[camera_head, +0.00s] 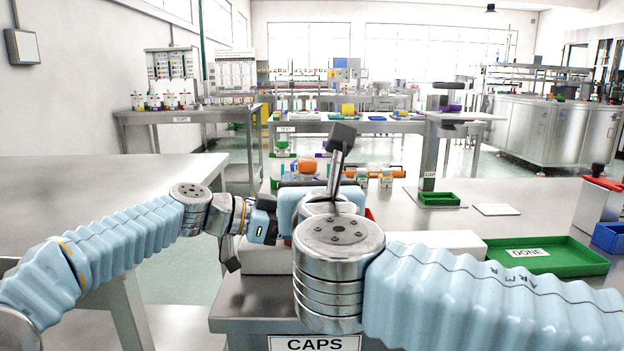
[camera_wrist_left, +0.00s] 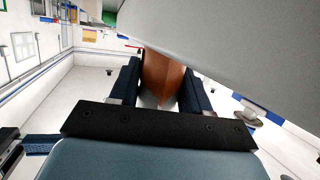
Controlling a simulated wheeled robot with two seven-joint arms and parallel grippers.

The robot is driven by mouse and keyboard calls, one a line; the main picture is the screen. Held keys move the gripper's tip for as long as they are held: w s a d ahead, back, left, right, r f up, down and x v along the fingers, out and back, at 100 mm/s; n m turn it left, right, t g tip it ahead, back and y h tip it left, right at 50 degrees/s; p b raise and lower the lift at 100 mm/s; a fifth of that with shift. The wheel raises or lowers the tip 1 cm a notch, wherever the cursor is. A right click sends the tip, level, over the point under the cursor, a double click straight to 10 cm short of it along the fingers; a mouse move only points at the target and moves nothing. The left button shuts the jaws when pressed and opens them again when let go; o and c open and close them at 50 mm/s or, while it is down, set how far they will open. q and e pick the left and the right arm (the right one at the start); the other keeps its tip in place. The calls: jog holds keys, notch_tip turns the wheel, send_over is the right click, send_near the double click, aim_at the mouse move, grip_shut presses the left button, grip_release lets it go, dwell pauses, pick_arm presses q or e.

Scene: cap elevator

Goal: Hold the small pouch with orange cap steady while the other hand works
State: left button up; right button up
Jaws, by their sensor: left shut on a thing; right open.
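In the head view, my right gripper (camera_head: 306,168) is open, reaching away from me, with an orange thing that looks like the orange cap (camera_head: 307,164) showing between its fingers; I cannot tell whether they touch. My left gripper (camera_wrist_left: 161,80) shows in the left wrist view, shut on a brown-orange thing that looks like part of the pouch (camera_wrist_left: 160,76). A large grey surface covers its upper part. In the head view my left arm reaches in from the left, and its fingertips are hidden behind the right hand. The rest of the pouch is hidden too.
The bench carries a CAPS label (camera_head: 314,343). Small bottles (camera_head: 386,178) stand behind the hands. A small green tray (camera_head: 438,199), a white plate (camera_head: 495,210) and a green DONE tray (camera_head: 560,262) lie to the right. A bare table (camera_head: 80,185) stands at left.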

dwell(0.3)
pick_arm(q)
jog(key=o, duration=0.9)
